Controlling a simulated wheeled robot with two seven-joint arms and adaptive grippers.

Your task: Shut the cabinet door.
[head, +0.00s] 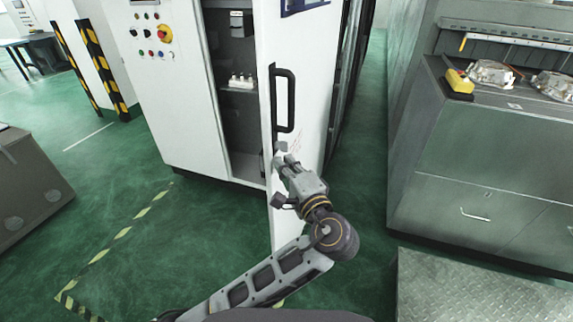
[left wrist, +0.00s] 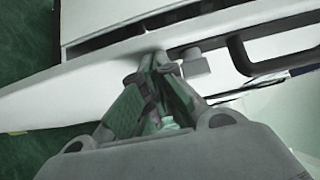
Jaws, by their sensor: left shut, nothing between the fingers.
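The white cabinet (head: 178,95) stands at the centre left in the head view. Its door (head: 308,75) is open and swung out toward me, with dark shelves (head: 238,110) showing behind it. A black bar handle (head: 285,100) is on the door's face, and it also shows in the left wrist view (left wrist: 240,58). My left gripper (head: 281,153) is shut and empty, just below the handle and close to the door. In the left wrist view its fingertips (left wrist: 155,62) are at the door; whether they touch it I cannot tell. My right gripper is out of view.
A grey workbench (head: 490,150) with drawers stands at the right, with metal castings (head: 490,72) and a yellow object (head: 459,82) on top. A grey chequered platform (head: 470,290) is at the lower right. Green floor (head: 120,200) is free left of the door.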

